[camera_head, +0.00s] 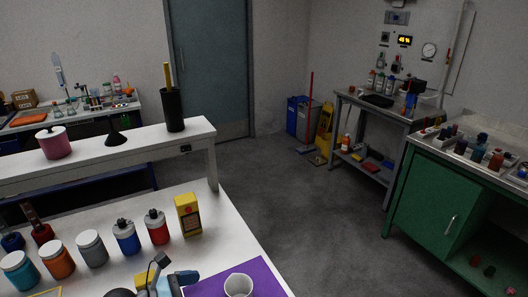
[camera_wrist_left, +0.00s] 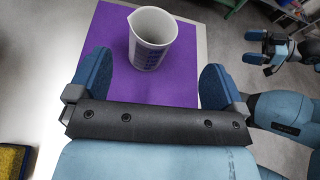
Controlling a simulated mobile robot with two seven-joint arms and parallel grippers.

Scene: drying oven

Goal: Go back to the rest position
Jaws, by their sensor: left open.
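My left gripper (camera_head: 173,270) shows at the bottom of the head view, above the white bench. In the left wrist view its two blue fingers (camera_wrist_left: 155,78) are wide apart with nothing between them. A white beaker (camera_wrist_left: 152,40) with blue markings stands upright on a purple mat (camera_wrist_left: 110,30), just beyond the fingers. In the head view the beaker (camera_head: 238,285) and mat (camera_head: 262,278) are right of the gripper, cut by the bottom edge. My right gripper (camera_wrist_left: 258,46) shows at the upper right of the left wrist view, its fingers apart and empty.
Several lidded jars (camera_head: 91,250) line the white bench left of the gripper, with a yellow box (camera_head: 188,215) behind. A yellow sponge (camera_wrist_left: 12,160) lies at the lower left of the wrist view. A raised shelf (camera_head: 190,135) stands behind; a green cabinet (camera_head: 430,200) is right.

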